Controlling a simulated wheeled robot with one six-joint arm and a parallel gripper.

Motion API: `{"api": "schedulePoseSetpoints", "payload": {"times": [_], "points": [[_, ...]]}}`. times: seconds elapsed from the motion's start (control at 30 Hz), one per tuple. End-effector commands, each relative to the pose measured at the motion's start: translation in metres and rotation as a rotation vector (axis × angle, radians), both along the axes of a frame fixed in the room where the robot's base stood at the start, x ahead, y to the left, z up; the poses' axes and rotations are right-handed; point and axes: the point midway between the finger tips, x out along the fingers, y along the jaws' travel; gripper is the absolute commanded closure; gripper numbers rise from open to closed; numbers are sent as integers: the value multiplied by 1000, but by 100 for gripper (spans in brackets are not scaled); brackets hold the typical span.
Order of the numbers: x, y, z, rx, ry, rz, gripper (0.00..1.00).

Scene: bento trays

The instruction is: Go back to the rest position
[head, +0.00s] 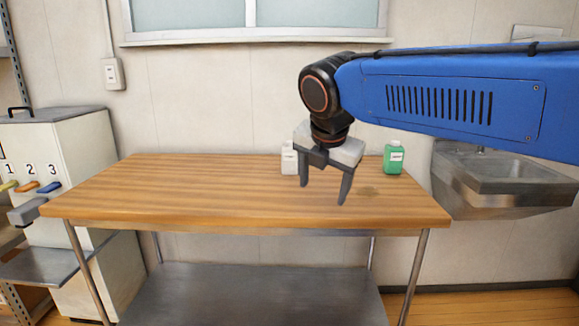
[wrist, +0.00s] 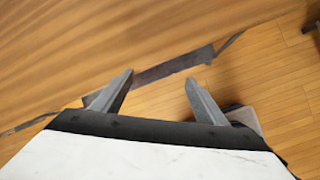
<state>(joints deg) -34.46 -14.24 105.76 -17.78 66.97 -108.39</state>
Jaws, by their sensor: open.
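My gripper (head: 325,192) hangs from the blue arm above the right part of the wooden table (head: 190,190), fingers pointing down. Its two fingers are apart with nothing between them. In the wrist view my gripper (wrist: 160,82) also shows open and empty, with the table's wood surface (wrist: 90,50) beyond the left finger and the floor (wrist: 270,75) on the right.
A white bottle (head: 288,160) stands behind my gripper, partly hidden by it. A green bottle (head: 393,159) stands at the table's right back. A sink (head: 510,175) is at right, a numbered dispenser (head: 60,150) at left. The table's left and middle are clear.

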Motion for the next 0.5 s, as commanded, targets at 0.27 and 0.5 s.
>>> {"api": "schedulePoseSetpoints", "payload": {"times": [0.27, 0.5], "points": [[-43, -82, -40, 267, 18, -535, 33], [-95, -142, -86, 524, 26, -1069, 33]]}}
